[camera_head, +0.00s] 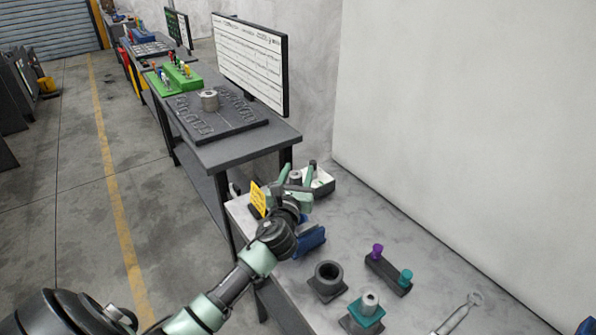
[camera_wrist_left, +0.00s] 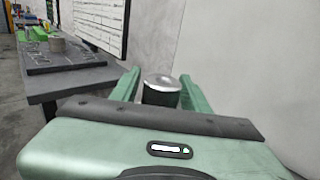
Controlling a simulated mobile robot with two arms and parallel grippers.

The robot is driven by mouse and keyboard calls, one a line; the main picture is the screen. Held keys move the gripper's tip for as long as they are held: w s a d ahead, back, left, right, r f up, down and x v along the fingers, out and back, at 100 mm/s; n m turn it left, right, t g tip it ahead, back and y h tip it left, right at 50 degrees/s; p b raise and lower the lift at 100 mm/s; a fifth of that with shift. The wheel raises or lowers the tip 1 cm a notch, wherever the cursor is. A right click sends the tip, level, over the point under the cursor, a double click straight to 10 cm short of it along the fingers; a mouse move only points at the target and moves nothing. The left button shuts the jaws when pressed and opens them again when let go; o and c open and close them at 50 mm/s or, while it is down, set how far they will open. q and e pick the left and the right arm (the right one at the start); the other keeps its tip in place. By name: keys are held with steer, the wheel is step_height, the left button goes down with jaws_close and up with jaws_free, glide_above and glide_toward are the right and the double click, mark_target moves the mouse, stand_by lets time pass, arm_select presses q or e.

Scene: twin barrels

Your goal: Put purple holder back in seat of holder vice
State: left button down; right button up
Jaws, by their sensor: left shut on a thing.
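My left gripper (camera_head: 291,176) is shut on a dark cylinder with a silver top (camera_wrist_left: 161,90), held between its two green fingers. The cylinder's silver top also shows in the head view (camera_head: 295,177); no purple shows on it, and its lower part is hidden. A dark square block with a round open socket (camera_head: 328,272) stands empty on the bench; I cannot tell for sure that it is the holder vice. A small purple piece (camera_head: 377,251) stands on a dark rack (camera_head: 388,275) beside a teal piece (camera_head: 405,276). My right gripper is not in view.
A teal-based holder with a silver top (camera_head: 369,301) stands near the socket block. A blue object (camera_head: 312,240) is partly behind my arm. A yellow sign (camera_head: 258,198) and a white bin (camera_head: 322,183) are by the gripper. A wrench (camera_head: 461,312) lies at the right.

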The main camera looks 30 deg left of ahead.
arm_select(q)
steer(key=shift+f+b, duration=0.3)
steer(key=shift+f, duration=0.3)
steer(key=shift+f+b, duration=0.55)
steer(key=shift+f, duration=0.2)
steer(key=shift+f+b, duration=0.35)
steer(key=shift+f, duration=0.25)
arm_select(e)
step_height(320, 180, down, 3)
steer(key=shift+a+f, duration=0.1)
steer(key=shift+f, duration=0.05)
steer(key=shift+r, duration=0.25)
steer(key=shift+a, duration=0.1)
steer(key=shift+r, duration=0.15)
arm_select(q)
steer(key=shift+p, duration=0.45)
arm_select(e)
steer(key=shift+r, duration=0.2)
